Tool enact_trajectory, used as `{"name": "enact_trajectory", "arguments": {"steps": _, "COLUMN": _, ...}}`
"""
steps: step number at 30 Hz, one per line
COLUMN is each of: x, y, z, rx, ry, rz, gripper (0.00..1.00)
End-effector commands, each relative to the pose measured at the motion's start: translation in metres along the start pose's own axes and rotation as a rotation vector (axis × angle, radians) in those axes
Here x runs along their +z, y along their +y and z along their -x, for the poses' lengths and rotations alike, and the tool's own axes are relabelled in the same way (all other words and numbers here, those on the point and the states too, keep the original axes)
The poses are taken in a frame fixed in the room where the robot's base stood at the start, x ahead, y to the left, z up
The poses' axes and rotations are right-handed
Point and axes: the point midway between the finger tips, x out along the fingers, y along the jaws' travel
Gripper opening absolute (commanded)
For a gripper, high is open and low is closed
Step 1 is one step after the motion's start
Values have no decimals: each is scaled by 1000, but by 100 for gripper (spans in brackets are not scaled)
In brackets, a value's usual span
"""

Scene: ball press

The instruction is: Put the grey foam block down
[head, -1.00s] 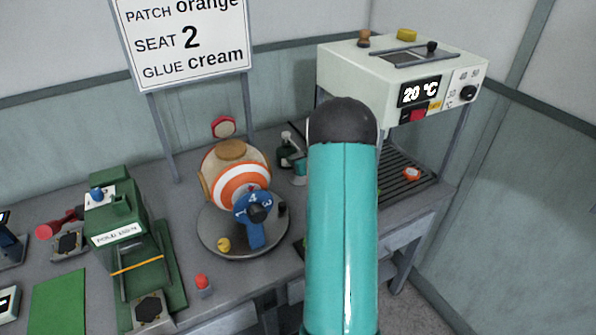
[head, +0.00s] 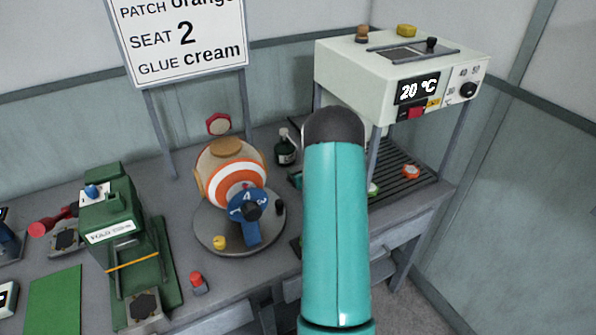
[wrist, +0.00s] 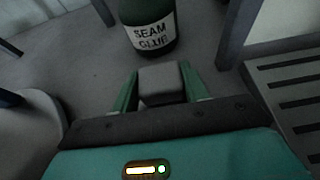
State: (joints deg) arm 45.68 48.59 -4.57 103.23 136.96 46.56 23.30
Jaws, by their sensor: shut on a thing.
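The grey foam block (wrist: 163,90) is between the two green fingers of my gripper (wrist: 160,71) in the wrist view. The fingers are shut on its sides. The block is over or on the grey bench top; I cannot tell whether it touches. The dark green seam glue bottle (wrist: 152,30) stands upright just beyond the block, apart from it. In the head view my teal arm hides the block and most of my gripper; the glue bottle (head: 286,148) shows left of the arm.
A slatted rack (wrist: 295,90) lies to the right, under the white heater box (head: 350,75). The round turntable (head: 215,238) with the striped ball (head: 235,183) is to the left. Bare bench shows around the block. A green press (head: 115,215) stands further left.

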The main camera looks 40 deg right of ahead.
Motion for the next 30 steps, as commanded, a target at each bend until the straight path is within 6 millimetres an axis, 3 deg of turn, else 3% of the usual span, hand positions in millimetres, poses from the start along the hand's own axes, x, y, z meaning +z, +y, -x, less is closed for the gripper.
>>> {"name": "enact_trajectory", "arguments": {"steps": 1, "x": -1, "y": 2, "z": -1, "rx": 3, "ry": 0, "rz": 0, "gripper": 46}}
{"name": "enact_trajectory", "arguments": {"steps": 4, "x": 0, "y": 2, "z": -2, "rx": 3, "ry": 0, "rz": 0, "gripper": 66}}
{"name": "enact_trajectory", "arguments": {"steps": 16, "x": 3, "y": 2, "z": 3, "rx": 3, "ry": 0, "rz": 0, "gripper": 66}}
{"name": "enact_trajectory", "arguments": {"steps": 20, "x": 4, "y": 1, "z": 22, "rx": 2, "ry": -1, "rz": 0, "gripper": 66}}
{"name": "enact_trajectory", "arguments": {"steps": 30, "x": 4, "y": 1, "z": 94, "rx": 2, "ry": -1, "rz": 0, "gripper": 66}}
